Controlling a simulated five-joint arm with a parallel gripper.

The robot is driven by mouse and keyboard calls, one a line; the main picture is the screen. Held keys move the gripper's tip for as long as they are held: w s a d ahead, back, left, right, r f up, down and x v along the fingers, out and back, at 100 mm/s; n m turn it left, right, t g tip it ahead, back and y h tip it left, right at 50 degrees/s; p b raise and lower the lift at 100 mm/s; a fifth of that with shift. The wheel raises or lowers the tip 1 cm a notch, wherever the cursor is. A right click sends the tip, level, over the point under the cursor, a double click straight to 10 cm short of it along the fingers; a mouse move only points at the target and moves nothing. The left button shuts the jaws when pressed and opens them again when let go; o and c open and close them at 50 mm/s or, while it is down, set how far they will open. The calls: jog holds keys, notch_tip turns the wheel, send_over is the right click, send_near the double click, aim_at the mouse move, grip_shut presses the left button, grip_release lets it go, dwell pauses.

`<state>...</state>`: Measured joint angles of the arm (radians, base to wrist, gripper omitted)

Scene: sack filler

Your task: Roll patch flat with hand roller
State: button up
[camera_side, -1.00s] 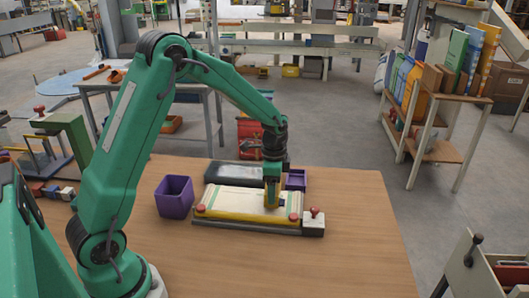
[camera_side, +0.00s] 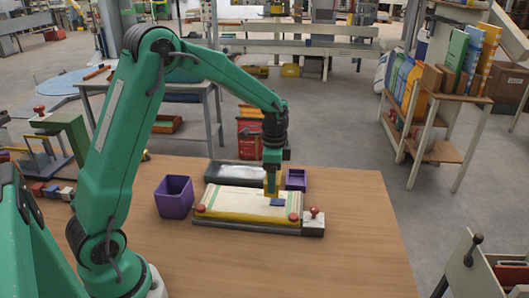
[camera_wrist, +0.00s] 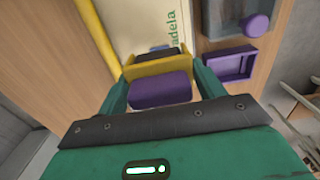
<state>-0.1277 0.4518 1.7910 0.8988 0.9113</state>
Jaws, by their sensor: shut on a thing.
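My gripper (camera_side: 271,184) is over the cream sack (camera_side: 235,197) on the board. In the wrist view my gripper (camera_wrist: 160,88) is shut on the hand roller, which shows a yellow part (camera_wrist: 150,68) and a purple part (camera_wrist: 160,92) between the green fingers. The small dark blue patch (camera_side: 278,202) lies on the sack near its right end, just in front of the gripper in the side view. The patch also shows in the wrist view (camera_wrist: 160,48), partly hidden behind the roller. I cannot tell whether the roller touches the sack.
A yellow bar (camera_side: 245,217) with red knobs runs along the sack's front edge. A purple bin (camera_side: 173,197) stands left, a small purple tray (camera_side: 295,179) right, and a dark tray (camera_side: 222,174) behind. The wooden table (camera_side: 350,240) is clear at right and front.

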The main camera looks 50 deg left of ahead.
jog(key=shift+r, duration=1.6)
